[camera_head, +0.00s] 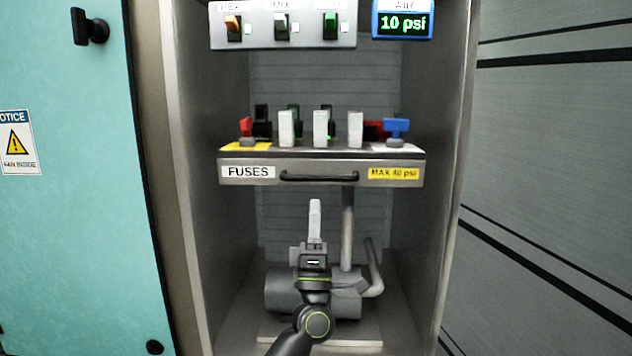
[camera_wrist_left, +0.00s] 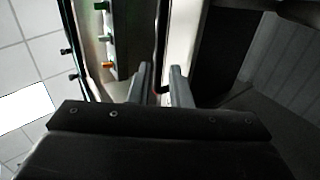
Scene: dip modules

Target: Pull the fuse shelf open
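The fuse shelf (camera_head: 322,167) is a grey slab with a FUSES label at its front left, inside an open cabinet. It sits back between the cabinet walls. Its dark bar handle (camera_head: 318,179) runs across the front middle. My left gripper (camera_head: 315,204) shows just below the handle in the head view, pointing at the cabinet. In the left wrist view its two fingers (camera_wrist_left: 160,88) stand apart, with a dark bar in line with the gap between them. I cannot tell whether they touch the handle. My right gripper is in neither view.
White fuses (camera_head: 320,128), a red valve (camera_head: 246,127) and a blue valve (camera_head: 396,126) stand on the shelf. A switch panel (camera_head: 283,40) and a 10 psi display (camera_head: 402,22) are above. A grey cylinder with pipes (camera_head: 347,230) lies below. A teal door (camera_head: 80,220) is at left.

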